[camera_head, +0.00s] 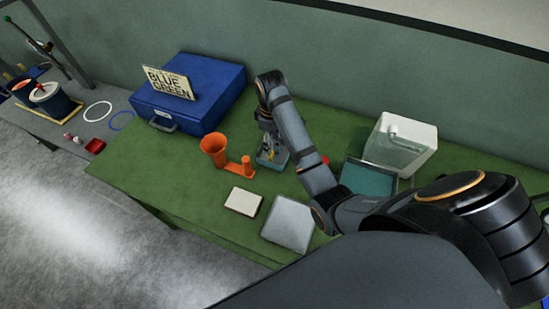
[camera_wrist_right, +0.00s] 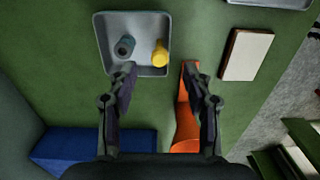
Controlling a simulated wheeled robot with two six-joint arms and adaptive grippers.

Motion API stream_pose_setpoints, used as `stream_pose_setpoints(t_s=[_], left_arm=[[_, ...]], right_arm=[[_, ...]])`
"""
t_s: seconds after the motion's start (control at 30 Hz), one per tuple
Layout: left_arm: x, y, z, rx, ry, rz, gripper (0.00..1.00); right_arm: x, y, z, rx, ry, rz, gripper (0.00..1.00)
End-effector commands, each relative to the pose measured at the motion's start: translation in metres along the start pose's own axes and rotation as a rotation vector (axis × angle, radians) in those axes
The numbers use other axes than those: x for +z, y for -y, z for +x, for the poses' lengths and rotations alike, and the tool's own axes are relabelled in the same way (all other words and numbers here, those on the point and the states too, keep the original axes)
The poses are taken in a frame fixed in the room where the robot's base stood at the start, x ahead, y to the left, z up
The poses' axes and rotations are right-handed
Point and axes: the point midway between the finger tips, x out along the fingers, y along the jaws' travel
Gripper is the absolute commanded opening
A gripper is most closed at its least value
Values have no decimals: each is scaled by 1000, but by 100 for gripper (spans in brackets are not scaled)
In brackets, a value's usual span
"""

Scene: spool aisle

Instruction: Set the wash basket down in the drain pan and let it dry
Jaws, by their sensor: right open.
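My right gripper (camera_head: 268,135) is open and empty, pointing down over a small grey tray. In the right wrist view its fingers (camera_wrist_right: 160,75) are spread wide, at the tray's lower edge. That tray (camera_wrist_right: 112,60) holds a teal cylinder (camera_wrist_right: 124,46) and a yellow piece (camera_wrist_right: 160,54). A flat grey square (camera_head: 289,222), possibly the drain pan, lies empty on the green bench; its edge shows in the wrist view. A teal-filled pan (camera_head: 368,178) stands right of my forearm. I cannot make out the wash basket for certain. My left gripper is not in view.
An orange funnel piece (camera_head: 214,150) lies left of the small tray, close to my right finger in the wrist view. A cream block (camera_head: 243,201) lies in front. A blue case (camera_head: 190,100) with a sign stands back left. A whitish tank (camera_head: 402,145) stands right.

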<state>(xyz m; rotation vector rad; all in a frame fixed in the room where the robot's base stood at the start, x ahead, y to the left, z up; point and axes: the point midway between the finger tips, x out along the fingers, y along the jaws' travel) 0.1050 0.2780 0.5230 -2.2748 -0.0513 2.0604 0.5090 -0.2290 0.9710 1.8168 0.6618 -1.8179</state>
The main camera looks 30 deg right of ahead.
Motion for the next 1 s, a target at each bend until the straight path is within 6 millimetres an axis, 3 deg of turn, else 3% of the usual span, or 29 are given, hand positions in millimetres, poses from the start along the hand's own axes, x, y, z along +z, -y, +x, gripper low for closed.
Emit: stream_pose_setpoints(t_s=[0.03,0.1,0.27,0.53,0.8,1.0], left_arm=[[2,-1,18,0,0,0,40],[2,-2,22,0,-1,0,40],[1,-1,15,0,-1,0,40],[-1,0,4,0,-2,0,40],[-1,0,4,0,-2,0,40],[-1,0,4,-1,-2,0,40]], right_arm=[[0,0,18,0,0,0,50],[0,0,22,1,0,1,50],[-1,0,22,0,1,1,50],[-6,0,64,-1,1,1,50],[-6,0,71,1,-1,2,50],[-6,0,71,1,0,2,26]])
